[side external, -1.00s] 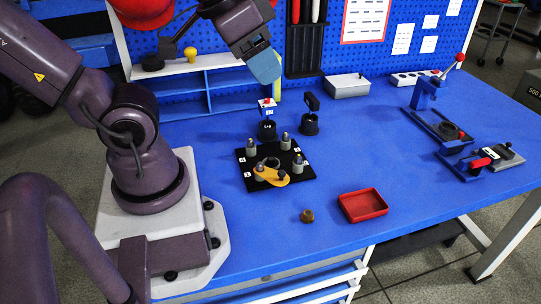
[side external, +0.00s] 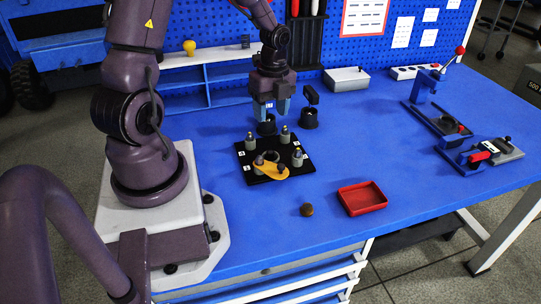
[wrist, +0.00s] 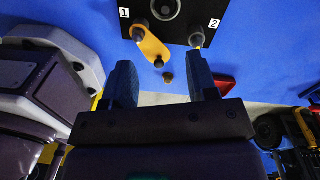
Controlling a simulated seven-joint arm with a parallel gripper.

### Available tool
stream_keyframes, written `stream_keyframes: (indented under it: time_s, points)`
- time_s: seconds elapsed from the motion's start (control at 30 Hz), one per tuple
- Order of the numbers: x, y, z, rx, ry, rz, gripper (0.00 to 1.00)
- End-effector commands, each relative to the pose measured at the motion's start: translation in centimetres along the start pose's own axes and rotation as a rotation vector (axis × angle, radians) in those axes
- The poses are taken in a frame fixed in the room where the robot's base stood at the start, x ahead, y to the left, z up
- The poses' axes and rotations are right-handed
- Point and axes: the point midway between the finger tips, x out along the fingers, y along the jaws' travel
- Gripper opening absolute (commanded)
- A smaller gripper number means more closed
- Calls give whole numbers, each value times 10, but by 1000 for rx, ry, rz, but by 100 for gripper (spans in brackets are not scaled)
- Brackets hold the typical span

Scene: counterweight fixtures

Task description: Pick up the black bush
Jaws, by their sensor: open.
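My gripper (side external: 271,110) points down, its two blue fingers apart with nothing between them. It hangs at the back of the blue table, behind the black plate. Its fingers also show in the wrist view (wrist: 162,82). A black round piece (side external: 267,127) stands on the table just below the fingers, partly covered by them. A second black round piece (side external: 309,120) with an upright part stands to its right, apart from the gripper. I cannot tell for sure which of these is the black bush. Neither shows clearly in the wrist view.
The black plate (side external: 250,176) carries several grey posts, a central ring and a yellow arm (side external: 270,170). A brown knob (side external: 307,210) and a red tray (side external: 362,198) lie in front. A lever fixture (side external: 424,95) stands at right. The table's middle right is clear.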

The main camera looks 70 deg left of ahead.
Motion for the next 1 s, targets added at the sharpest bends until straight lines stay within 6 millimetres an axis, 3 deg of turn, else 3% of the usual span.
stream_keyframes:
  time_s: [0.1, 0.3, 0.7, 1.0]
  points:
    - [-4, -10, 2, 221, -19, -38, 53]
    - [0, -12, 2, 380, -26, -46, 53]
    - [65, -14, 3, 385, -25, -43, 53]
    - [92, -10, 4, 385, -25, -41, 53]
